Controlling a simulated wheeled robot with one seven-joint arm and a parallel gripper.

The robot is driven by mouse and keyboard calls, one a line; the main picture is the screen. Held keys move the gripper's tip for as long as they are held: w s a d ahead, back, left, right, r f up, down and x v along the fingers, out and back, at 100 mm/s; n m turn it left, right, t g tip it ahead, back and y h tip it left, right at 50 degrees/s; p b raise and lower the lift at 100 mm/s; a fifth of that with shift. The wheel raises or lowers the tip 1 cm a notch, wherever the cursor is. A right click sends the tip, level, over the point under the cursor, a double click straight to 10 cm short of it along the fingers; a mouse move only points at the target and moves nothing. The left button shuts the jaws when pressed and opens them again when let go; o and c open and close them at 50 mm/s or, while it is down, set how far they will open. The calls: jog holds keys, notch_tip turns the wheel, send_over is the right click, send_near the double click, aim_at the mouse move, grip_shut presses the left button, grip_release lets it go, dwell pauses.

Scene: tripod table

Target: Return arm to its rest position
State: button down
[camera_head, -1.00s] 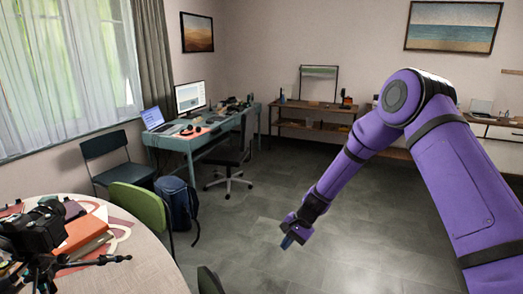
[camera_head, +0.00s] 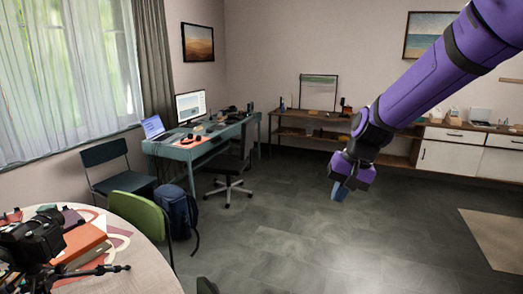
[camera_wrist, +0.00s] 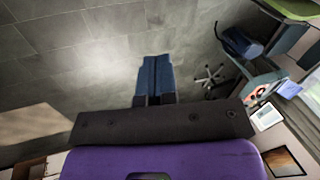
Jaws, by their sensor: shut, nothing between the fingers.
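My gripper (camera_head: 339,191) hangs at the end of my purple arm, right of centre in the head view, over the open floor. Its blue fingers are together with nothing between them. In the wrist view the gripper (camera_wrist: 155,62) shows its two blue fingers side by side, pointing at the bare grey floor. My forearm slants from the gripper up to the top right corner of the head view.
A round table (camera_head: 145,262) with a camera on a tripod (camera_head: 38,240) and books stands at the lower left. A green chair (camera_head: 140,215), a blue backpack (camera_head: 178,207) and a desk (camera_head: 190,153) are behind it. White cabinets (camera_head: 450,158) line the back right. The middle floor is clear.

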jog(key=s+d+r+t+h, duration=0.1)
jog(key=s+d+r, duration=0.3)
jog(key=s, duration=0.4)
jog(key=s+d+r+n+t+h, duration=0.1)
jog(key=s+d+r, duration=0.2)
jog(key=s, duration=0.6)
jog(key=s+d+r+n+t+h, duration=0.1)
jog(key=s+d+r, duration=0.3)
jog(key=s, duration=0.5)
jog(key=shift+s+d+r+t, duration=0.2)
jog(key=shift+d+r+t, duration=0.1)
jog(key=shift+r+t, duration=0.3)
jog(key=shift+r, duration=0.1)
